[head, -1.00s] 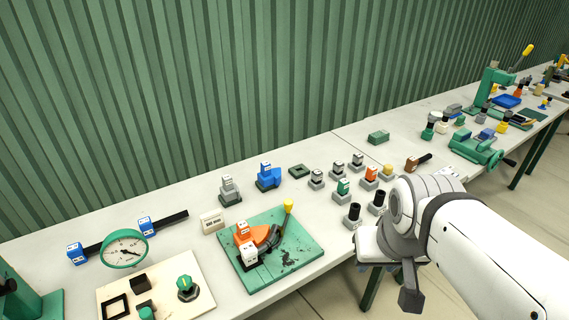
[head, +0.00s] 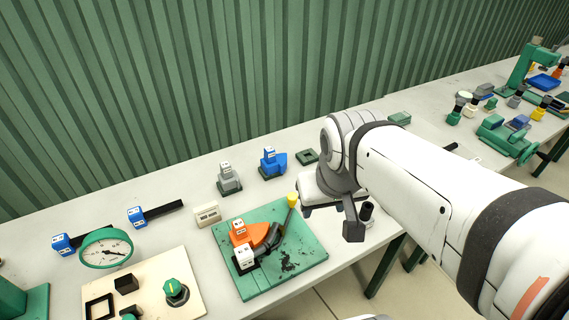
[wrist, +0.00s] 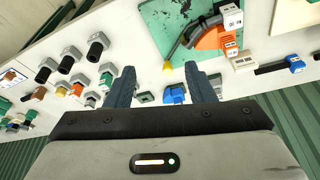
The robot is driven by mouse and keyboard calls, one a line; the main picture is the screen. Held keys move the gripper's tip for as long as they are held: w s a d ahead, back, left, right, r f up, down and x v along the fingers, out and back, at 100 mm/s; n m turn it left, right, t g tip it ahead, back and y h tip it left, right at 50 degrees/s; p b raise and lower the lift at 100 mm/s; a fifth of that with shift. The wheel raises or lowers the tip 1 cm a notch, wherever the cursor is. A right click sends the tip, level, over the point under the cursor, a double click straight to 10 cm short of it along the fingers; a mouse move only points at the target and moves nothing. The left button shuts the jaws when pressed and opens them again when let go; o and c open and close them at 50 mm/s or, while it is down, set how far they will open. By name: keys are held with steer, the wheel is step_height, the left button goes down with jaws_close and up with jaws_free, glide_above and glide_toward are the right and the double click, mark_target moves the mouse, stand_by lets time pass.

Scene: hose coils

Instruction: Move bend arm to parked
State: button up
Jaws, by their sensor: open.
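The bend arm is a dark lever (head: 275,238) with a yellow knob (head: 292,198) at its upper end. It is on a green board (head: 310,255), beside an orange former (head: 257,236) and a white block (head: 244,256). The lever points toward the board's far right corner. In the wrist view the yellow knob (wrist: 167,68) shows in the gap between the fingertips of my gripper (wrist: 160,70), seemingly beyond them. My gripper is open and empty.
A grey block (head: 228,180) and a blue block (head: 272,163) stand behind the board. A dial gauge (head: 106,249) and a cream panel with a green knob (head: 174,290) are on the left. Black posts (head: 367,212) stand right of the board, partly hidden by my arm.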

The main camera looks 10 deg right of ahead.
steer(key=w+a, duration=0.1)
steer(key=w, duration=0.3)
steer(key=g+h+b, duration=0.1)
steer(key=g+b, duration=0.1)
steer(key=g, duration=0.1)
glide_above(292, 194)
steer(key=a, duration=0.1)
steer(key=f, duration=1.2)
steer(key=shift+s+a, duration=0.1)
steer(key=shift+s, duration=0.15)
steer(key=shift+w+f, duration=0.15)
steer(key=shift+f, duration=0.1)
steer(key=f, duration=0.2)
steer(key=f+p, duration=0.1)
steer(key=f, duration=0.2)
steer(key=d+f, duration=0.1)
steer(key=f, duration=0.1)
steer(key=shift+f+p, duration=0.3)
steer(key=shift+c, duration=0.2)
